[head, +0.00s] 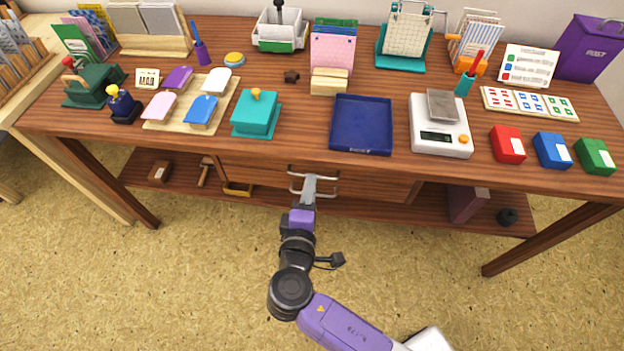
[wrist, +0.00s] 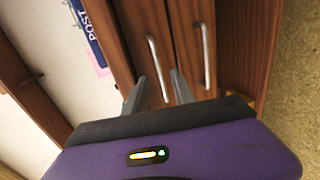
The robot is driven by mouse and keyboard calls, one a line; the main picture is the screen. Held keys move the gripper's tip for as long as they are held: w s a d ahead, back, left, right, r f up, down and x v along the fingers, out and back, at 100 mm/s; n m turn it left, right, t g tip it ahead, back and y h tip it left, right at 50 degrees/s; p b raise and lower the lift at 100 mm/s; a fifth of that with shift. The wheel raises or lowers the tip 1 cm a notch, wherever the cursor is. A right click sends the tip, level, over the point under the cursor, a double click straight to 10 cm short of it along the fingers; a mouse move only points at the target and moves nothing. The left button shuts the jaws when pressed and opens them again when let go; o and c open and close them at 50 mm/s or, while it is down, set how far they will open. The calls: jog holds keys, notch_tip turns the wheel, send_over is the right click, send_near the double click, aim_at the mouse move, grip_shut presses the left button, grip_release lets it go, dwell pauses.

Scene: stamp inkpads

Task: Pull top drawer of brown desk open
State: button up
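The brown desk (head: 190,140) stands in front of me with two drawers stacked under its top. The top drawer (wrist: 138,25) and the lower drawer (wrist: 184,30) lie side by side in the tilted wrist view, and both look shut. The top drawer's metal handle (wrist: 153,55) runs between my two fingertips. The lower drawer's handle (wrist: 206,50) is to the right of both fingers. My gripper (head: 313,180) is open and points at the drawer fronts, with one finger on each side of the top handle. I cannot tell whether a finger touches it.
The desktop holds a navy tray (head: 362,124), a white scale (head: 438,134), a teal stamp (head: 256,113) and red, blue and green boxes. A lower shelf (head: 140,177) carries a hammer (head: 204,173) and a dark purple box (head: 467,203). The floor before the desk is clear.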

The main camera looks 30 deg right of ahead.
jog(key=x, duration=0.3)
jog(key=shift+w+d, duration=0.1)
grip_shut()
dwell(1.4)
